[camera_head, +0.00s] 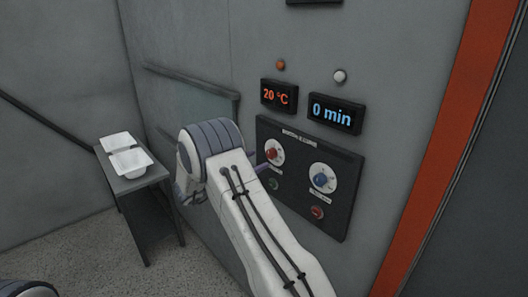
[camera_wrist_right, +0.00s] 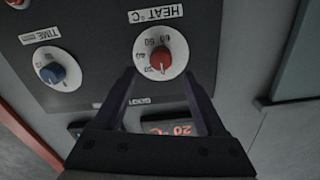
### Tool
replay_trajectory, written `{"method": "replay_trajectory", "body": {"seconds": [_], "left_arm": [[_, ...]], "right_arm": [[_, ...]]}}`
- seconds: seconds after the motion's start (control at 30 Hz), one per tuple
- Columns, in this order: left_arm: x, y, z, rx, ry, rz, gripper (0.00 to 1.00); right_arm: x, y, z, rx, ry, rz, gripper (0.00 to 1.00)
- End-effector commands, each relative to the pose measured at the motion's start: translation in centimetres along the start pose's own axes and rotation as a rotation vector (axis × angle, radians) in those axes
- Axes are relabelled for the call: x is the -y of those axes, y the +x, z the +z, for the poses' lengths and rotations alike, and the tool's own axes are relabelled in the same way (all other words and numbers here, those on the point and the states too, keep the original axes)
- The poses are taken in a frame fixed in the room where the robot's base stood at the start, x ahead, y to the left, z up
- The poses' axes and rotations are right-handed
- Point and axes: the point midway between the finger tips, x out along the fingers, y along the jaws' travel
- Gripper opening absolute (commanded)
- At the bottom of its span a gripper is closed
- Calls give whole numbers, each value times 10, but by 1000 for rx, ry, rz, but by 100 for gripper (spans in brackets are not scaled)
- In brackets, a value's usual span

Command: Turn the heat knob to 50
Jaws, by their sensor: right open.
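The red heat knob (camera_head: 271,154) sits on a white dial on the dark control panel (camera_head: 335,215). In the right wrist view the heat knob (camera_wrist_right: 160,58) shows under the "HEAT °C" label, upside down, with its pointer mark near the 20 end. The heat display (camera_head: 277,95) reads 20 °C. My right gripper (camera_wrist_right: 160,76) is open, its two dark fingers reaching toward the knob from the display side, with nothing held. In the head view my right arm hides most of that gripper. My left gripper is not in view.
A blue time knob (camera_head: 321,180) is beside the heat knob, with a display (camera_head: 336,114) reading 0 min above. A green button (camera_head: 273,184) and a red button (camera_head: 317,212) sit below the knobs. A small table (camera_head: 145,185) with white trays (camera_head: 130,160) stands at left.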

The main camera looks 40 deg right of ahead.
Motion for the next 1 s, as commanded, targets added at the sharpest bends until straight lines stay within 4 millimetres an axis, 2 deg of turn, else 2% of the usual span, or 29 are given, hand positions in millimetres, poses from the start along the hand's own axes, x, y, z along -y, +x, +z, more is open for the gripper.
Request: {"method": "replay_trajectory", "body": {"seconds": [0.03,0.23,0.4,0.63,0.67,0.7,0.83,1.0], "left_arm": [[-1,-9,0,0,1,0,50],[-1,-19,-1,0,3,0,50],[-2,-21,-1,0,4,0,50],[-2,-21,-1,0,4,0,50],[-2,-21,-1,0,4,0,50],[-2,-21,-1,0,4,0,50],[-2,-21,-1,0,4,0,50],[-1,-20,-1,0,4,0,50]], "right_arm": [[0,11,-4,0,-1,2,74],[0,37,-2,1,0,0,74],[1,45,0,1,0,-2,74],[0,45,0,1,1,-3,74],[1,45,0,1,1,-3,66],[1,45,0,1,1,-3,51],[1,45,0,1,1,-3,1],[0,45,1,1,4,-3,0]]}}
